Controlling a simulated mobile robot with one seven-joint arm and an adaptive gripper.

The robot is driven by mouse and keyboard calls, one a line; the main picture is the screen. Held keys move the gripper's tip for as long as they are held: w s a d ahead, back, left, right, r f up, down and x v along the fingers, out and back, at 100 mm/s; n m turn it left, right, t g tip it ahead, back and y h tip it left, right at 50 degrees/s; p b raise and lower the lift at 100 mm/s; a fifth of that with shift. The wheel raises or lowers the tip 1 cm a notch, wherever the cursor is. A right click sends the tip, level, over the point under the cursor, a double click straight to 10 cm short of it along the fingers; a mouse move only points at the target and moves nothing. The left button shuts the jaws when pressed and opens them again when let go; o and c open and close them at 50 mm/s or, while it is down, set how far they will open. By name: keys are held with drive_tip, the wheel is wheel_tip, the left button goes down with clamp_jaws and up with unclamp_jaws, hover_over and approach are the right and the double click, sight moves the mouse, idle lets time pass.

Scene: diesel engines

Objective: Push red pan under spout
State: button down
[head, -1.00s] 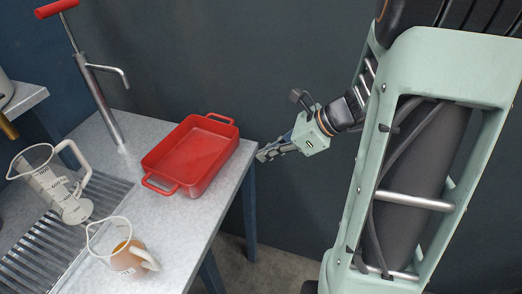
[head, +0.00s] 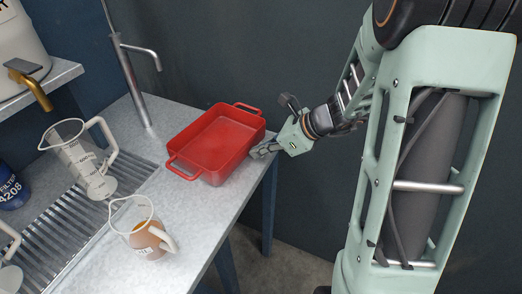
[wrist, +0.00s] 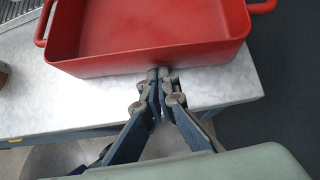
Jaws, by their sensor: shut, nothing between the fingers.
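The red pan (head: 212,148) is an empty rectangular dish with a handle at each end. It sits flat on the grey metal table (head: 205,215), near its right edge. My gripper (head: 254,153) is shut and empty at the pan's right side. In the wrist view, its fingertips (wrist: 163,75) meet the lower part of the red pan's wall (wrist: 150,60); whether they press on it I cannot tell. A brass spout (head: 36,92) sticks out of a whitish container at the upper left. A steel stand pipe with a side spout (head: 143,50) rises behind the pan.
A clear measuring jug (head: 85,160) stands by the slotted drain grate (head: 75,235). Another jug (head: 140,230) with amber liquid stands in front of the pan, to its left. A blue filter can (head: 12,190) is at far left. The table between pan and grate is clear.

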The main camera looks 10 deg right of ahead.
sight(218, 144)
drive_tip(key=w+a, duration=0.1)
drive_tip(key=a, duration=0.2)
drive_tip(key=w+a, duration=0.2)
drive_tip(key=a, duration=0.1)
drive_tip(key=w+a, duration=0.2)
drive_tip(key=a, duration=0.1)
drive_tip(key=shift+w, duration=0.25)
drive_tip(key=shift+d, duration=0.1)
